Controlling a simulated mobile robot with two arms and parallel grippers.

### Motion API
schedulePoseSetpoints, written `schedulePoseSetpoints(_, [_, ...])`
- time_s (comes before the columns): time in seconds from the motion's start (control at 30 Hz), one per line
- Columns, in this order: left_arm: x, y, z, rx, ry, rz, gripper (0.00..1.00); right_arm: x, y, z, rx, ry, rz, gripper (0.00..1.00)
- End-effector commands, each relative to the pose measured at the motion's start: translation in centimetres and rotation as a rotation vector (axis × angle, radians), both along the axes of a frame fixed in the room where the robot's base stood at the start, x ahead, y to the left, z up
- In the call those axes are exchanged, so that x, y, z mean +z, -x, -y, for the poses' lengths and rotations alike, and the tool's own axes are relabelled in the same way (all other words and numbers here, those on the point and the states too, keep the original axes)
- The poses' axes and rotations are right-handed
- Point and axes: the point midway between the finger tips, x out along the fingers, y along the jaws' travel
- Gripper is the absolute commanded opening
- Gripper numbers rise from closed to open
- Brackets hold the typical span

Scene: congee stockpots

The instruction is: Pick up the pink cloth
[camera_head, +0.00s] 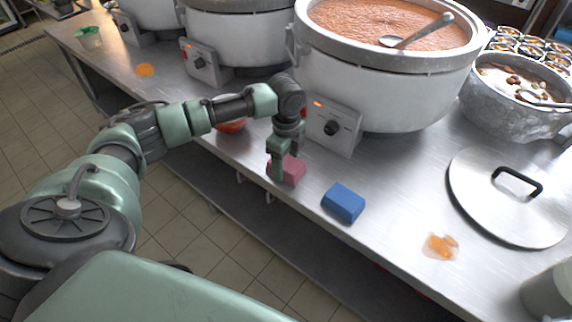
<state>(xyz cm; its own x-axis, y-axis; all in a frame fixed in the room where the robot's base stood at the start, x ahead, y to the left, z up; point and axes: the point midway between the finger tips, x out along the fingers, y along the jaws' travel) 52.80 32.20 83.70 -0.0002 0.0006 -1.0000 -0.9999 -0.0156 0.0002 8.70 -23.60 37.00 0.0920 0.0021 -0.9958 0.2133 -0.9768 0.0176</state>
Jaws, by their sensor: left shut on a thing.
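The pink cloth (292,172) is a small folded block on the steel counter, near its front edge. My left gripper (282,174) points down over it, with its fingers shut on it. The fingers hide part of the cloth, and I cannot tell whether it is lifted off the counter. My right gripper is not in the head view.
A blue block (343,202) lies right of the cloth. A big stockpot (385,85) with orange congee stands behind, its control box close to my gripper. A steel lid (510,205) and an orange spill (440,246) are at the right.

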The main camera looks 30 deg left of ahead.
Motion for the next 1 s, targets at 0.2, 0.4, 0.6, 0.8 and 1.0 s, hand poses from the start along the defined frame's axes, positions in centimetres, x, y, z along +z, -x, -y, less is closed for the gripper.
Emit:
schedulePoseSetpoints(0.2, [1.1, -0.1, 0.0, 0.000, 0.001, 0.003, 0.20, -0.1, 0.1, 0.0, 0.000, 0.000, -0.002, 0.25])
schedulePoseSetpoints(0.4, [4.6, -0.2, 0.0, 0.001, 0.001, 0.006, 0.20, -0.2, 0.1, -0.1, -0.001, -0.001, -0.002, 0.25])
schedulePoseSetpoints(0.6, [10.1, -0.2, 0.0, 0.000, 0.001, 0.007, 0.20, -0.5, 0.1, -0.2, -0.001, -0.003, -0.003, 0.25])
schedulePoseSetpoints(0.8, [15.5, -0.1, 0.0, 0.000, 0.001, 0.005, 0.20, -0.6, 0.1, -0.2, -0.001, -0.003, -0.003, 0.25])
schedulePoseSetpoints(1.0, [18.8, -0.1, 0.1, 0.000, 0.001, 0.002, 0.20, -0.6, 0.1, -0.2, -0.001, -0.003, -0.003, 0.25])
